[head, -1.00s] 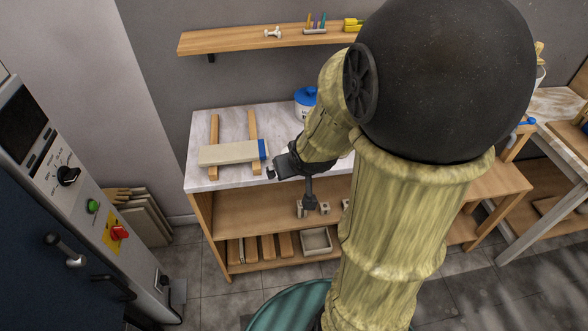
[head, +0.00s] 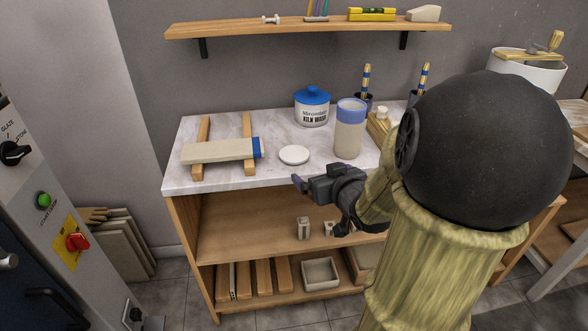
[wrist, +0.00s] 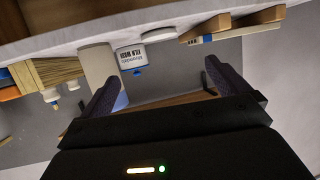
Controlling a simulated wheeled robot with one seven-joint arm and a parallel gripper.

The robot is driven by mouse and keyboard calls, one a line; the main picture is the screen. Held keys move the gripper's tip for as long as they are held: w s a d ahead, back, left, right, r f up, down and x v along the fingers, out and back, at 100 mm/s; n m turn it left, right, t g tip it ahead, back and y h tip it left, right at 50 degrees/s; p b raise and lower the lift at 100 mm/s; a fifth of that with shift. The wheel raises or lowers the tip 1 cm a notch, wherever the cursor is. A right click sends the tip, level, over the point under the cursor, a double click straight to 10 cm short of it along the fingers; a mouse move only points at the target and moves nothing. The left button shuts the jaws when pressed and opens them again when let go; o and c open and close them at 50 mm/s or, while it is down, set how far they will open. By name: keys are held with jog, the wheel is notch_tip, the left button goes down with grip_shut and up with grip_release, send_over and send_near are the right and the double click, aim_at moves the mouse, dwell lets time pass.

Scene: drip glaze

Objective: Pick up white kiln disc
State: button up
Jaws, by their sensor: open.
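The white kiln disc (head: 294,155) lies flat on the marble-topped counter (head: 205,184), between a board on wooden bars and a cylindrical container. My gripper (head: 301,183) is at the counter's front edge, just in front of the disc and apart from it. In the wrist view, which looks upside down, my gripper (wrist: 165,86) has its two dark fingers spread wide with nothing between them.
A blue-lidded kiln wash jar (head: 312,108) and a blue-topped container (head: 349,132) stand behind and right of the disc. A blue-ended board (head: 215,151) rests on two wooden bars (head: 201,132) at left. A wall shelf (head: 300,28) hangs above.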

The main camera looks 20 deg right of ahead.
jog(key=shift+r+p, duration=0.15)
jog(key=shift+p, duration=0.15)
jog(key=p, duration=1.1)
send_near(295, 155)
jog(key=x, duration=0.3)
jog(key=shift+w, duration=0.1)
jog(key=shift+w, duration=0.1)
jog(key=x, duration=0.5)
jog(key=shift+p, duration=0.3)
dwell(0.4)
